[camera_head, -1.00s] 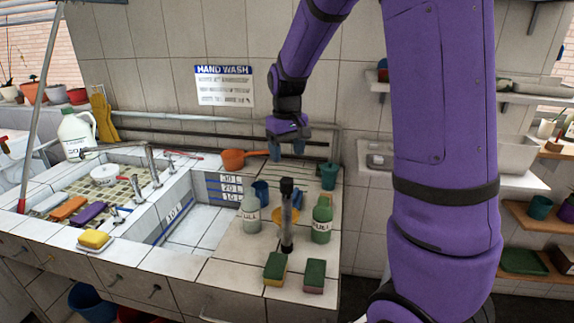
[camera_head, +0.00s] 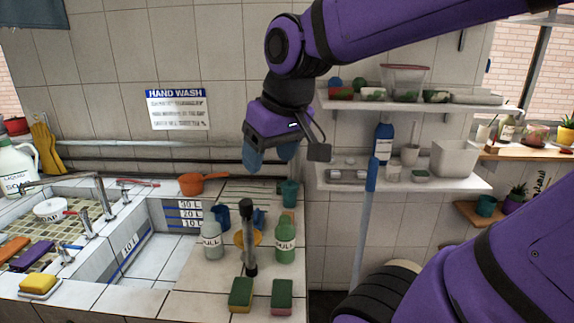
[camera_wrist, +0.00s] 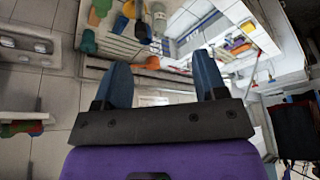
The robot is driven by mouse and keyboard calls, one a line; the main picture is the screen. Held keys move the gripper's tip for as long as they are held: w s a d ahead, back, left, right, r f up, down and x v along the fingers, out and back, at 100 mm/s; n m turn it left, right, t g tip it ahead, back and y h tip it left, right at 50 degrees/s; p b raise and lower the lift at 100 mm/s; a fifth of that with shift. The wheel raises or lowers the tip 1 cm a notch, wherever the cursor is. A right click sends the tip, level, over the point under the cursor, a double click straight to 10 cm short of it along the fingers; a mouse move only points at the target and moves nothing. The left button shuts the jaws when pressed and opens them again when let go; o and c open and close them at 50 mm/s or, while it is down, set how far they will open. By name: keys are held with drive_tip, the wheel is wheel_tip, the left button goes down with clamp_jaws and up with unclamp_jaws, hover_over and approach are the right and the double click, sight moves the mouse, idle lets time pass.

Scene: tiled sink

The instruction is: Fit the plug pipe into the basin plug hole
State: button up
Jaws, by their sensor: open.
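The plug pipe (camera_head: 248,237) looks like a dark upright tube with a wider black top, standing on the tiled counter right of the basin. The tiled basin (camera_head: 150,262) has blue level marks on its walls; I cannot make out its plug hole. My gripper (camera_head: 270,158) hangs in the air above and behind the pipe, in front of the wall. Its two blue fingers are apart with nothing between them, also in the wrist view (camera_wrist: 163,82).
Two labelled bottles, left (camera_head: 212,240) and right (camera_head: 285,242), stand close to the pipe. Two sponges, left (camera_head: 241,294) and right (camera_head: 282,296), lie in front. An orange pan (camera_head: 192,183) is behind the basin. Shelves (camera_head: 400,178) with containers are on the right.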

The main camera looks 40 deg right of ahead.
drive_tip(key=shift+t, duration=0.5)
drive_tip(key=s, duration=0.2)
drive_tip(key=s+a, duration=0.1)
drive_tip(key=s, duration=0.2)
drive_tip(key=shift+r, duration=0.1)
drive_tip(key=shift+o, duration=0.5)
drive_tip(key=shift+s+a, duration=0.1)
drive_tip(key=shift+s, duration=0.2)
drive_tip(key=g, duration=0.5)
approach(245, 201)
drive_tip(key=shift+s+d+f, duration=0.25)
drive_tip(key=shift+s+f, duration=0.35)
drive_tip(key=shift+s, duration=0.05)
drive_tip(key=shift+w+d+f, duration=0.1)
drive_tip(key=shift+w+f, duration=0.05)
drive_tip(key=shift+f, duration=0.45)
wheel_tip(245, 201, down, 5)
drive_tip(key=shift+r, duration=0.1)
drive_tip(key=f, duration=0.3)
drive_tip(key=w+f, duration=0.1)
drive_tip(key=shift+a+f, duration=0.25)
drive_tip(key=shift+a, duration=0.15)
drive_tip(key=shift+w+f, duration=0.1)
drive_tip(key=shift+f, duration=0.35)
clamp_jaws()
drive_tip(key=shift+r, duration=0.1)
